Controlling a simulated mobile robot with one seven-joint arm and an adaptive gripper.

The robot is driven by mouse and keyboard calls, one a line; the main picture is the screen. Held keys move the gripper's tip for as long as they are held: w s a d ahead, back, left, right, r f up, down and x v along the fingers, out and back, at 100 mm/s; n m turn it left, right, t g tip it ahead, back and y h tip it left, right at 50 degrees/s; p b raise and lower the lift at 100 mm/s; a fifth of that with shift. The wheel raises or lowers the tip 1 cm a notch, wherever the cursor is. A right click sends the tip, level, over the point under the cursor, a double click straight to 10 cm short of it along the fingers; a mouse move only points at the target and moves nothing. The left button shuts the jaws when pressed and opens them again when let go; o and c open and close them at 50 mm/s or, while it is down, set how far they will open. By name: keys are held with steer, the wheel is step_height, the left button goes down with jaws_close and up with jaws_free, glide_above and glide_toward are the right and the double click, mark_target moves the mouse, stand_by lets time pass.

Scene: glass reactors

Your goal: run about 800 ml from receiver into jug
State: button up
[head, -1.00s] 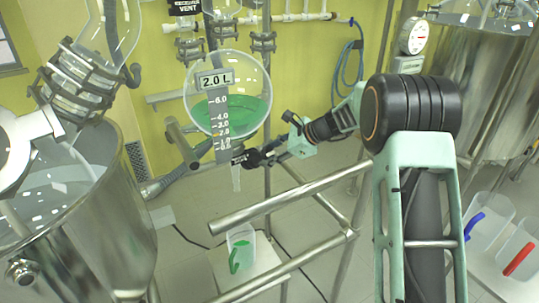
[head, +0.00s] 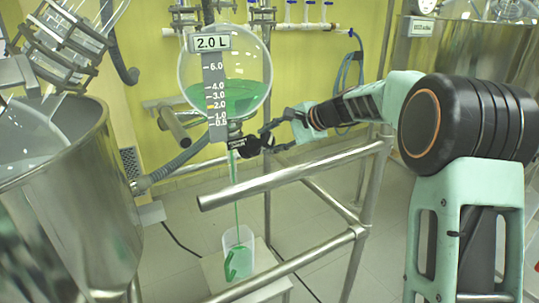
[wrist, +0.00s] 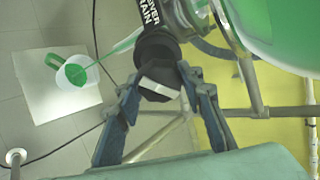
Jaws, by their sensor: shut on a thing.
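The receiver (head: 262,72) is a round glass vessel with a 2.0 L tag and a scale strip. Its green liquid stands a little above the 4.0 mark, seen at an angle. Below it, my gripper (head: 262,142) is shut on the dark drain valve handle (wrist: 157,80). A thin green stream (head: 236,205) runs from the outlet down into the clear jug (head: 237,240). The jug has a green handle and stands upright on a pale platform (head: 262,285). In the wrist view, green liquid shows inside the jug (wrist: 76,74); its exact level cannot be read.
A steel rail frame (head: 290,173) stands in front of the drain and jug. A large steel vessel (head: 70,220) fills the left side. A grey hose (head: 175,163) passes behind the receiver. Another steel vessel (head: 490,45) stands at the back right.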

steer(key=shift+f+n+b, duration=0.15)
steer(key=shift+n+b, duration=0.95)
steer(key=shift+b, duration=0.45)
steer(key=shift+y, duration=0.3)
steer(key=o, duration=1.2)
steer(key=shift+c, duration=0.2)
steer(key=v, duration=1.2)
steer(key=shift+s, duration=0.2)
